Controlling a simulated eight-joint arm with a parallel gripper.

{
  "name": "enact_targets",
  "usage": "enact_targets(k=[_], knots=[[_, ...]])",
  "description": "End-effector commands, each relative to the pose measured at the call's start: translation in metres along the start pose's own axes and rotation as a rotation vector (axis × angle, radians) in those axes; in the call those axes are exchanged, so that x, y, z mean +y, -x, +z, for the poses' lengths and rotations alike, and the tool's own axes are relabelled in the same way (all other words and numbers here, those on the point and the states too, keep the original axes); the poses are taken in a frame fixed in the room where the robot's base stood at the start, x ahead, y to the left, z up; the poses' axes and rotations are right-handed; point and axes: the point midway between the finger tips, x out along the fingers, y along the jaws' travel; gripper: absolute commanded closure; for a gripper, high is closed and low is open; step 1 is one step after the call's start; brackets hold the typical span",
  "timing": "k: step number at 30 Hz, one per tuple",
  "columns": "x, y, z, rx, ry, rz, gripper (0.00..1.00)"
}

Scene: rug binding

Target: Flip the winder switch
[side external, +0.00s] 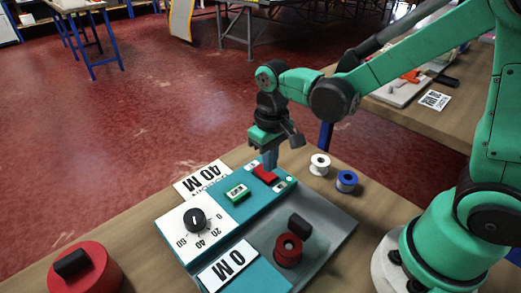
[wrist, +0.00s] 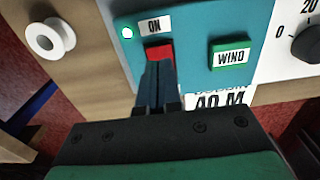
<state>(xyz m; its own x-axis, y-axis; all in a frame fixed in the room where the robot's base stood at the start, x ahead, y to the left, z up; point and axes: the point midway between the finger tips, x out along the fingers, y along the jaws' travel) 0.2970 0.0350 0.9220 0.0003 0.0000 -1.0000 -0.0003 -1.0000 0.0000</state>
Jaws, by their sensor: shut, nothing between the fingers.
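The winder switch is a red rocker (side external: 265,174) on the teal panel of the winder (side external: 212,187). In the wrist view the red switch (wrist: 159,53) shows just beyond my fingertips, under an "ON" label (wrist: 153,28). A small lamp (wrist: 127,32) beside the label glows pale green. My gripper (side external: 270,164) points down over the switch, its fingers shut and empty. In the wrist view the gripper (wrist: 159,68) hides part of the switch. The fingertips are at the switch; I cannot tell if they press on it.
A green "WIND" button (wrist: 231,56) and a black dial (side external: 195,220) sit on the same winder. A white spool (side external: 320,164) and a blue spool (side external: 346,181) stand beside it.

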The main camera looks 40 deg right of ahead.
Motion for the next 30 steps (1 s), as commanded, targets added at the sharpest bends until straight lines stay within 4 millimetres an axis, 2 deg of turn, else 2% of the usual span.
enact_targets(k=[16, 30], knots=[[0.000, 0.048, 0.000, 0.000, 0.000, 0.000, 1.00], [0.001, 0.054, 0.001, 0.010, 0.000, -0.001, 1.00]])
